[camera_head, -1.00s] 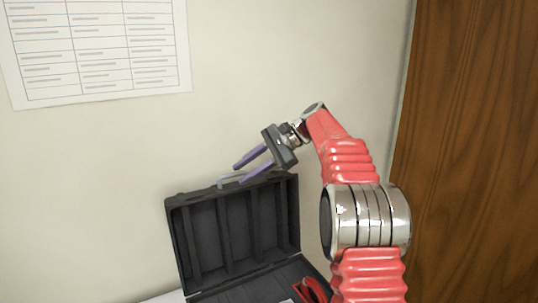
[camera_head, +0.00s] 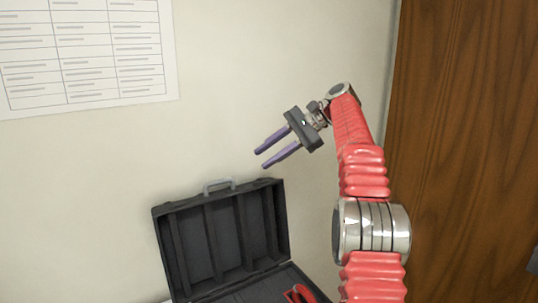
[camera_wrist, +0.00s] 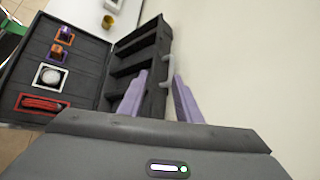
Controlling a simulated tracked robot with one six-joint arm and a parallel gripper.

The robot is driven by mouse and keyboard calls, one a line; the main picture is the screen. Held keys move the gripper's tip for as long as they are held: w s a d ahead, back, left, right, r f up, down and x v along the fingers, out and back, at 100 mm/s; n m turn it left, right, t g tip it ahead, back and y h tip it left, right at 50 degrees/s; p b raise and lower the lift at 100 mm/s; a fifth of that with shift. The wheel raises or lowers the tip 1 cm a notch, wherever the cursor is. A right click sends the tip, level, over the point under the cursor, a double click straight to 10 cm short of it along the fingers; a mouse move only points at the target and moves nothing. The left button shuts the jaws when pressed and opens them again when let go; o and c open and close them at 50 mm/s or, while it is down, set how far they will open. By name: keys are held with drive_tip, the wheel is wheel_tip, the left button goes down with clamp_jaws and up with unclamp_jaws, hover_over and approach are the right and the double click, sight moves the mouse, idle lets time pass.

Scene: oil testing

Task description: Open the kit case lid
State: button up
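The black kit case lid (camera_head: 190,243) stands open and upright against the wall in the head view, its ribbed inside facing me. A grey handle (camera_head: 219,186) sits on its top edge. My gripper (camera_head: 262,159) is open and empty, above and to the right of the handle, apart from the lid. In the wrist view the purple fingers (camera_wrist: 160,95) are spread, with the lid (camera_wrist: 148,62) and handle (camera_wrist: 168,71) beyond them. The case base (camera_wrist: 78,47) lies open and holds several items, including a red coiled one (camera_wrist: 40,104).
The wall is close behind the lid. A paper chart (camera_head: 85,55) hangs at upper left, and a brown wooden door (camera_head: 465,150) stands at right.

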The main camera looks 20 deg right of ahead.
drive_tip(key=shift+r, duration=0.1)
idle(0.3)
drive_tip(key=s+a+f+n+h, duration=0.2)
drive_tip(key=s+a+n+h, duration=0.25)
drive_tip(key=s+a, duration=0.85)
drive_tip(key=s+f+n+t+h, duration=0.1)
drive_tip(key=s+f+n, duration=0.3)
drive_tip(key=s+f, duration=0.5)
drive_tip(key=s+a+f+n+t+h, duration=0.1)
drive_tip(key=s+f+n+h, duration=0.3)
drive_tip(key=s+f, duration=0.4)
drive_tip(key=s+n, duration=0.1)
drive_tip(key=s, duration=0.6)
drive_tip(key=shift+s+f, duration=0.3)
drive_tip(key=shift+f, duration=0.1)
drive_tip(key=shift+s+h, duration=0.15)
drive_tip(key=shift+h, duration=0.1)
